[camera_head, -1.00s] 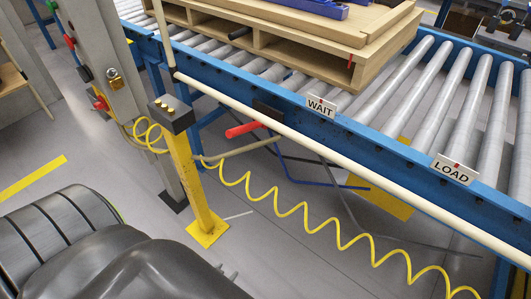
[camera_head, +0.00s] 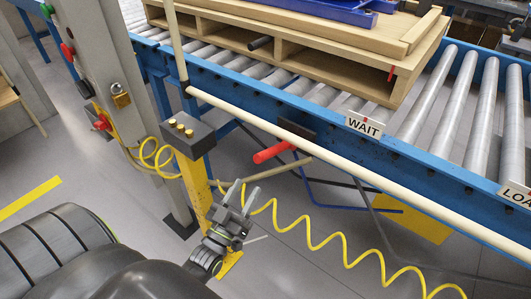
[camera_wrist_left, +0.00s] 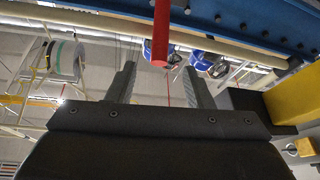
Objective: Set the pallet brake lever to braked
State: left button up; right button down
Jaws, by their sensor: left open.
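The brake lever (camera_head: 273,152) has a red handle that sticks out from a dark plate (camera_head: 296,133) on the near side of the blue conveyor frame. A wooden pallet (camera_head: 330,67) rests on the rollers above it. My left gripper (camera_head: 244,190) is open and empty, below and in front of the red handle and apart from it. In the left wrist view the red handle (camera_wrist_left: 160,40) hangs in from the top edge, roughly in line with the gap between the open fingers (camera_wrist_left: 157,85). My right gripper is not in view.
A yellow post (camera_head: 195,185) with a dark button box (camera_head: 187,134) stands left of my left gripper. A coiled yellow cable (camera_head: 310,235) runs beside and behind the gripper. A cream rail (camera_head: 330,160) runs along the conveyor front, with WAIT (camera_head: 364,125) and LOAD (camera_head: 517,194) signs.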

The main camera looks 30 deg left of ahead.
aim_at(266, 155)
pick_arm(q)
jog(key=p+x, duration=0.1)
jog(key=x, duration=1.1)
jog(key=shift+w+f+p, duration=0.1)
jog(key=shift+p, duration=0.2)
grip_shut()
